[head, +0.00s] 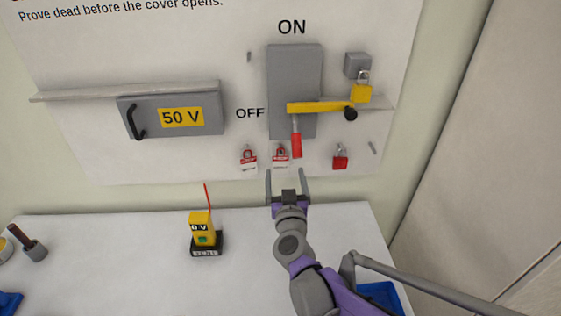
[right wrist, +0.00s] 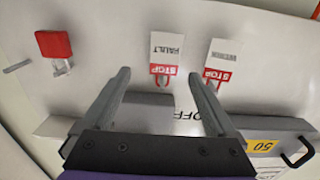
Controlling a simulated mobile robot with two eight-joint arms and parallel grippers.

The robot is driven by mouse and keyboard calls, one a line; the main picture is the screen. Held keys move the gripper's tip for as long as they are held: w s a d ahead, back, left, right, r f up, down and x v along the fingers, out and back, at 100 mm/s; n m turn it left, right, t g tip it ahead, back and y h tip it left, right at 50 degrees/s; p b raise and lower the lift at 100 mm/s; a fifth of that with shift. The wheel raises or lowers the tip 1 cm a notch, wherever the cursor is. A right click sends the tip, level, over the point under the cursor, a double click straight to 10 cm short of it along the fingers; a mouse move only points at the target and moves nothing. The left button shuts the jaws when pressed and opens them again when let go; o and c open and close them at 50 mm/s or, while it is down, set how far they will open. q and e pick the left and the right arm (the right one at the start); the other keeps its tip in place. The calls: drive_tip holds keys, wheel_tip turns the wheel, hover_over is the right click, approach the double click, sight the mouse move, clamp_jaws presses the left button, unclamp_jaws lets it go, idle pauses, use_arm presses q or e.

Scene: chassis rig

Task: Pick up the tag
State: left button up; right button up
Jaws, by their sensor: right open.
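Two red-and-white tags hang side by side on the white board, the left tag (head: 248,159) and the right tag (head: 281,157). In the right wrist view they appear upside down: one tag reads STOP and FAULT (right wrist: 167,54), and the other reads STOP with a second word that is hard to read (right wrist: 222,60). My right gripper (head: 285,173) is open and empty, just below the right tag. In the right wrist view, the FAULT tag shows beyond the open fingers (right wrist: 158,75), apart from them. My left gripper is not in view.
A yellow tester (head: 201,228) stands on the white table (head: 130,265). A blue tray (head: 380,295) is at lower right. The table's middle left is clear.

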sight(281, 163)
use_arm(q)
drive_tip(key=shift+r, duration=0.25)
use_arm(e)
drive_tip(key=shift+w+a, duration=0.1)
drive_tip(key=shift+w, duration=0.4)
drive_tip(key=w, duration=0.1)
drive_tip(key=w+p, duration=0.1)
drive_tip(key=w, duration=0.1)
drive_tip(key=shift+w+a+f, duration=0.15)
drive_tip(key=shift+w+a, duration=0.05)
drive_tip(key=shift+a, duration=0.05)
drive_tip(key=shift+w+f, duration=0.15)
drive_tip(key=shift+w, duration=0.35)
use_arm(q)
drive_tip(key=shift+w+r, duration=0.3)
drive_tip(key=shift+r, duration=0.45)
use_arm(e)
drive_tip(key=shift+s, duration=0.1)
drive_tip(key=shift+c, duration=0.8)
drive_tip(key=c, duration=1.2)
